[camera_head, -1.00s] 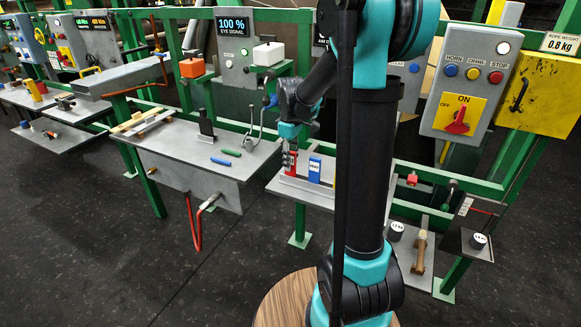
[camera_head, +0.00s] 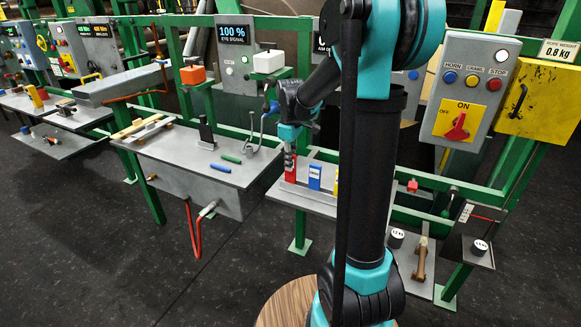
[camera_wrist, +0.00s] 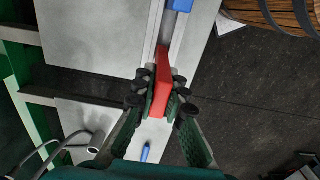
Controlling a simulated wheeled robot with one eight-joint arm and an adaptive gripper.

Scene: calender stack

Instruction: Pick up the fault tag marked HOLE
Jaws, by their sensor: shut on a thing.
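A red tag (camera_head: 291,170) stands on the pale shelf rack at the middle right. My gripper (camera_head: 289,152) is above it, fingers pointing down. In the wrist view the red tag (camera_wrist: 163,82) is between the two fingertips of my gripper (camera_wrist: 159,95), and both fingers are shut on it. I cannot read its marking. A blue tag (camera_head: 314,176) with a pale label stands just right of it, and it also shows at the top of the wrist view (camera_wrist: 180,5). A yellow tag (camera_head: 336,182) is partly hidden by my arm. Whether the red tag is clear of the rack I cannot tell.
A grey bench (camera_head: 185,160) to the left holds a blue stick (camera_head: 220,168), a green stick (camera_head: 231,159) and a forked metal stand. Green rails run behind. A control panel (camera_head: 468,92) and a yellow box (camera_head: 541,98) hang at the right. The dark floor in front is open.

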